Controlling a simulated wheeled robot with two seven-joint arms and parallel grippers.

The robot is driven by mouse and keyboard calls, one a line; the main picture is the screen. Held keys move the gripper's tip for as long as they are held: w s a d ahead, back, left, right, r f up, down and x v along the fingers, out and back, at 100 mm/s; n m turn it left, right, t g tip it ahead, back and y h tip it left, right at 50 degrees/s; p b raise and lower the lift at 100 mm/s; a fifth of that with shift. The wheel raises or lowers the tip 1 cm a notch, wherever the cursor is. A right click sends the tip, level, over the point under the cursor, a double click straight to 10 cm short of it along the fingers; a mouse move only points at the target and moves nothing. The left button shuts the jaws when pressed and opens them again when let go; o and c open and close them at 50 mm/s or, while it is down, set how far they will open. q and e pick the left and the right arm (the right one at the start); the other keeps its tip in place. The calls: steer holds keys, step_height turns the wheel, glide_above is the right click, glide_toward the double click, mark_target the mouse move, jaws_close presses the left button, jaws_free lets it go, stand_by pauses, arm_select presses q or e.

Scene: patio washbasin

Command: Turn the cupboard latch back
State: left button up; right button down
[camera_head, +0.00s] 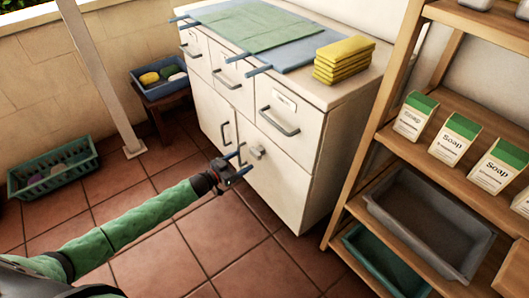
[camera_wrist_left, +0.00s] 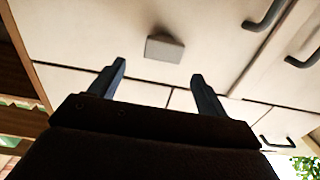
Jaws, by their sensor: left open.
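The cupboard latch (camera_head: 257,152) is a small grey block on the front of the white cupboard (camera_head: 291,184), near a vertical door handle. In the left wrist view the latch (camera_wrist_left: 165,48) shows just beyond the fingertips, roughly centred between them. My left gripper (camera_head: 242,163) is open and empty, in front of the cupboard door and close to the latch. Its two dark fingers (camera_wrist_left: 158,70) are spread apart in the left wrist view, and the latch appears clear of both. My right gripper is not in view.
A wooden shelf (camera_head: 365,148) with soap boxes (camera_head: 453,139) and grey and green bins stands at the right. Yellow folded cloths (camera_head: 343,60) lie on the cupboard top. A green basket (camera_head: 53,168) and a blue tub (camera_head: 159,78) are at the left. The tiled floor in front is clear.

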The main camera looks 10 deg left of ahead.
mark_target(253, 153)
arm_select(q)
steer(key=shift+w+r, duration=0.1)
steer(key=shift+w, duration=0.45)
steer(key=shift+x, duration=3.55)
steer(key=shift+s+d, duration=0.1)
steer(key=c, duration=1)
